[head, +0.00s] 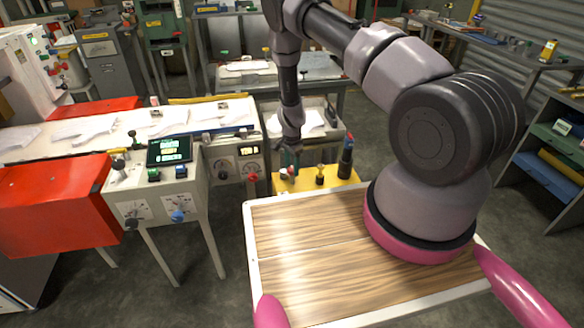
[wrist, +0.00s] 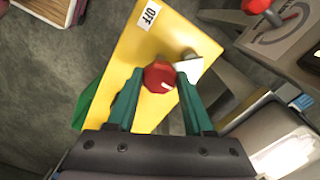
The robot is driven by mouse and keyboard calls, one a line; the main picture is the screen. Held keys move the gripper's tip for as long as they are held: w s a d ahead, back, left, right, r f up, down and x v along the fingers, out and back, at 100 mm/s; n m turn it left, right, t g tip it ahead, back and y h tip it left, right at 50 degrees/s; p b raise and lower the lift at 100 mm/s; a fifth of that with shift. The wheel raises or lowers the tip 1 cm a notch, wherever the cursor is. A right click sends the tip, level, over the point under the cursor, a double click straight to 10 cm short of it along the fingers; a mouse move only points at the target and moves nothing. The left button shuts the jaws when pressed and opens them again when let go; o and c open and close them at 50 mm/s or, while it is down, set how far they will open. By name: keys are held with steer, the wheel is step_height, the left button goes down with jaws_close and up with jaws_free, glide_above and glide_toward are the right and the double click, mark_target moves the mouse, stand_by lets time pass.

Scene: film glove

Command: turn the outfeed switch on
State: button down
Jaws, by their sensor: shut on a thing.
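A yellow switch box (head: 335,185) stands behind the wooden table top, and it fills the middle of the wrist view (wrist: 155,103). A red knob (wrist: 158,77) with a white pointer mark sits on it. My gripper (wrist: 158,85) has its green fingers on either side of this knob and is shut on it. A white label reading OFF (wrist: 149,15) is near the box's upper end in the wrist view. Another white label (wrist: 190,66) beside the knob is partly hidden by a finger. In the head view my gripper (head: 291,168) is over the box's left end.
A dark knob (head: 320,175) and a taller black control (head: 346,158) stand on the box right of my gripper. A control console with a green screen (head: 169,150) and a conveyor with white gloves (head: 85,130) are to the left. My wooden top (head: 310,240) is bare in front.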

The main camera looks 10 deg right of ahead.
stand_by(0.4)
steer(key=shift+c, duration=1.4)
jaws_free()
step_height(320, 180, up, 11)
